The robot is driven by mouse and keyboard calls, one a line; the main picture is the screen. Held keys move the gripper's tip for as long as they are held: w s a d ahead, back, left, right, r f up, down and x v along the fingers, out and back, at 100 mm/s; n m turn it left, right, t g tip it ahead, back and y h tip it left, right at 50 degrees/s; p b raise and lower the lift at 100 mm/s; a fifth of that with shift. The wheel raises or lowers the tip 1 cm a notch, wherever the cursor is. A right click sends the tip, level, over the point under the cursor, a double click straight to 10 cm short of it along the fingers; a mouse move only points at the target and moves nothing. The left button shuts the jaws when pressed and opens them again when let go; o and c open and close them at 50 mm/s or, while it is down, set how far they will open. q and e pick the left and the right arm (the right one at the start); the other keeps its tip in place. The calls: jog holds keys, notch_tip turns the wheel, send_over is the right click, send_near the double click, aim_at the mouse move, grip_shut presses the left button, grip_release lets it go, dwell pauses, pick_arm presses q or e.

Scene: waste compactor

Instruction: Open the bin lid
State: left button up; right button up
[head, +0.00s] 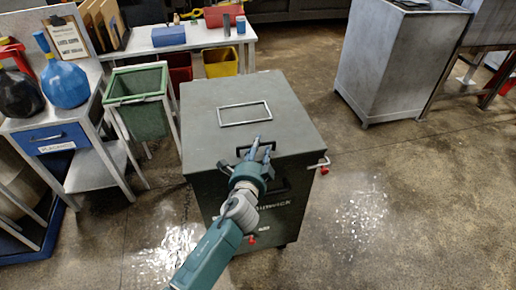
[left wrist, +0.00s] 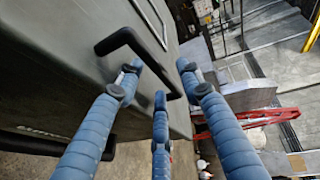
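The dark grey-green bin (head: 290,205) stands in the middle of the head view. Its lid (head: 205,115) lies flat and shut, with a metal rectangular frame on top. A black bar handle (left wrist: 130,38) sits near the lid's front edge, partly hidden behind the fingers in the head view. My left gripper (head: 260,150) is at this handle, its blue fingers spread apart. In the left wrist view the handle passes close to the fingertips (left wrist: 160,85); I cannot tell whether they touch it. My right gripper is in neither view.
A green open bin (head: 138,103) stands close on the left, beside a table with bottles (head: 66,82). A bench with boxes (head: 168,36) is behind. A metal cabinet (head: 395,65) stands at the right. The floor (head: 400,210) at the front right is clear.

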pick_arm(q)
jog(key=shift+c, duration=0.5)
grip_shut()
jog(key=w+a+r+g+p, duration=0.1)
jog(key=w+r+p, duration=0.2)
jog(key=r, duration=0.7)
jog(key=w+a+r+p, duration=0.1)
jog(key=w+r+p, duration=0.2)
jog(key=r, duration=0.7)
jog(key=w+a+r+n+g+p, duration=0.1)
jog(key=w+r+p, duration=0.3)
jog(key=r, duration=0.6)
jog(key=shift+w+a+r+g, duration=0.15)
jog(key=shift+w+a+g, duration=0.25)
jog(key=shift+w, duration=0.75)
jog(key=shift+a, duration=0.1)
